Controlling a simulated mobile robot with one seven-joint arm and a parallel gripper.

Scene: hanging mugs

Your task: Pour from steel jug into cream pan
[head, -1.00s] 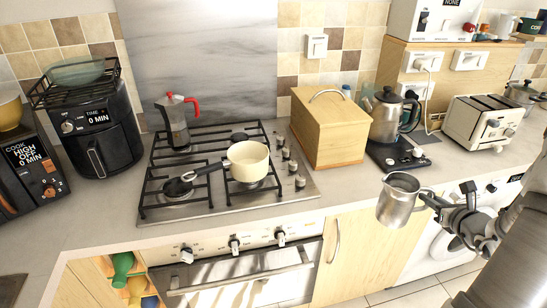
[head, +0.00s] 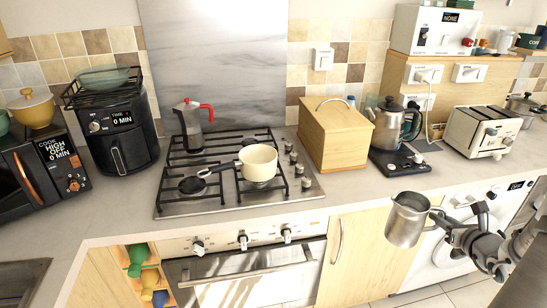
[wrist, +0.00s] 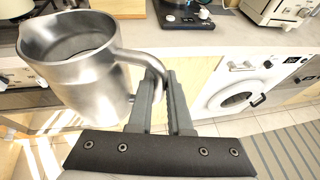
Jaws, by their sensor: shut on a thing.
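The steel jug (head: 407,222) is upright in front of the counter edge, to the right of the hob. My gripper (head: 440,222) is shut on its handle from the right. In the wrist view the jug (wrist: 75,65) stands at the left, its handle between my gripper's fingers (wrist: 162,90). The inside looks grey and I cannot tell what it holds. The cream pan (head: 259,165) sits on the right front part of the hob, its dark handle pointing left. The jug is well apart from the pan.
The hob (head: 190,206) also bears a moka pot (head: 191,125) at the back left. A wooden bread box (head: 336,135) stands right of the hob, then a kettle (head: 392,125) and a toaster (head: 487,132). The counter front between hob and jug is clear.

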